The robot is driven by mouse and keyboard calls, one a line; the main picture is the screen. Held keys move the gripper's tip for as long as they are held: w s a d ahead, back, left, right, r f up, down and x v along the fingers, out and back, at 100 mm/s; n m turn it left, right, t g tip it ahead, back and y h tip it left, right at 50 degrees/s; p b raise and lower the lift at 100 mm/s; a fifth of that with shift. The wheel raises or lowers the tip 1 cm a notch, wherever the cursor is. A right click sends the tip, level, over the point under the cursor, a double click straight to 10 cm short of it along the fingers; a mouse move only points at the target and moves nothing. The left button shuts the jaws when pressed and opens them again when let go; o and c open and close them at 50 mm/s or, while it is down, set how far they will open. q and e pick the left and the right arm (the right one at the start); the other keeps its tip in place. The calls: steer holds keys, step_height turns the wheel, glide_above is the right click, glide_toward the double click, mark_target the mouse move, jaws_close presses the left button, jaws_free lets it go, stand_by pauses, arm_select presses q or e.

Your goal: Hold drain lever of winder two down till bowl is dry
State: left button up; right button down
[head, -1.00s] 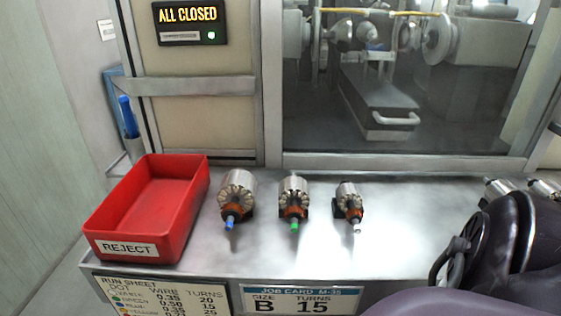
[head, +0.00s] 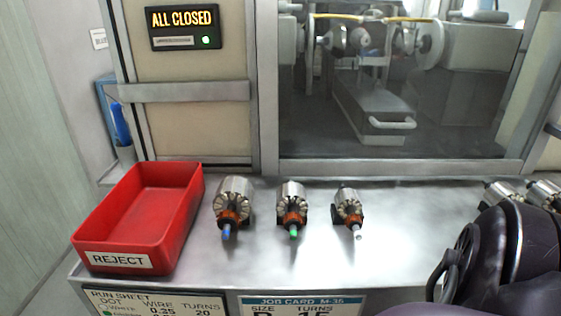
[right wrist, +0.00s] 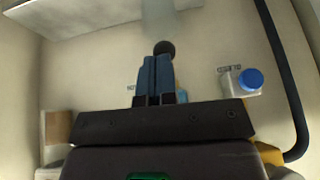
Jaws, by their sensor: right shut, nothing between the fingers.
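My right gripper (right wrist: 157,62) shows in the right wrist view, its two blue fingers shut together with nothing between them. A dark round knob (right wrist: 165,47) sits just beyond the fingertips; I cannot tell whether they touch it. A pale translucent strip runs up from the knob. No bowl can be made out, and I cannot tell whether the knob belongs to a drain lever. In the head view, a winding machine (head: 375,85) stands behind the cabinet window. My left gripper is not in view.
A blue-capped fitting (right wrist: 250,79) and a black hose (right wrist: 283,75) are right of the fingers. In the head view, a red reject bin (head: 112,251) and armatures with blue (head: 233,200), green (head: 292,203) and white (head: 348,206) tips stand on the metal bench (head: 425,215). The sign (head: 183,27) reads ALL CLOSED.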

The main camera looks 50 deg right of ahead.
steer(key=shift+a+f+t+h, duration=0.15)
steer(key=shift+f+t+h, duration=0.25)
steer(key=shift+f, duration=0.2)
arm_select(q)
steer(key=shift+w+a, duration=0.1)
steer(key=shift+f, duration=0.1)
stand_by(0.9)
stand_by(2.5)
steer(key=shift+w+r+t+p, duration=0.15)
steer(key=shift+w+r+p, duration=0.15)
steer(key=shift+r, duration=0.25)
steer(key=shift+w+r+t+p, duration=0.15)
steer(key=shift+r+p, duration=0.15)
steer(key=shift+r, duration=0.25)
arm_select(e)
steer(key=shift+s+r, duration=0.1)
steer(key=shift+r, duration=0.7)
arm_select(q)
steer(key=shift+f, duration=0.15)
